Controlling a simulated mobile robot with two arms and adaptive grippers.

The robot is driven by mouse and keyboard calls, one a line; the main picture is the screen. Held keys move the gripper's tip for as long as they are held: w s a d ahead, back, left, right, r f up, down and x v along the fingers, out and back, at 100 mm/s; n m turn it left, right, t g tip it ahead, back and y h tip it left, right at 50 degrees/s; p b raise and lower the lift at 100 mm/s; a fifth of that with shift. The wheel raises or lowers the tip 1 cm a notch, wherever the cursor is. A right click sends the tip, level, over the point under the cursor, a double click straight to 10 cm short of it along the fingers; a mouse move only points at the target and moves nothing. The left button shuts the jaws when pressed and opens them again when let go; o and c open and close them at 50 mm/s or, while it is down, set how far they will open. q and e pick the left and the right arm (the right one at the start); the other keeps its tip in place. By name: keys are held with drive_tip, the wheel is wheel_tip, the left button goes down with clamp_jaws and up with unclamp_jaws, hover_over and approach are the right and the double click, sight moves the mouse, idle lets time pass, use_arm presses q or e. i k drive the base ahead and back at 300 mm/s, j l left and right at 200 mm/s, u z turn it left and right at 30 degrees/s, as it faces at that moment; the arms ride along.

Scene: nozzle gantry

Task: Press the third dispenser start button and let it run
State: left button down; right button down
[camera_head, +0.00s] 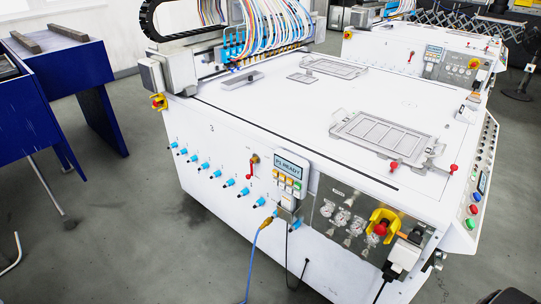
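A small control panel on the white machine's front has a screen (292,168) that appears to read "P1 READY". Below it is a keypad (289,184) of small orange, yellow and white buttons. Their labels are too small to read, so I cannot tell which is the third dispenser start button. A bundle of coloured hoses feeds the blue-fitted nozzle gantry (234,47) at the back. A dark shape (510,298) at the bottom right edge may be my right gripper; it is cut off and its fingers cannot be made out. My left gripper is not in view.
The white machine (270,100) fills the middle. A yellow-and-red emergency stop (381,228), gauges and a plugged cable sit at its front right. A side console (480,185) has coloured buttons. Blue tables (75,65) stand left. The grey floor (130,240) is open front left.

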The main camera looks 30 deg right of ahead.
sight(470, 223)
drive_tip(key=z, duration=2.3)
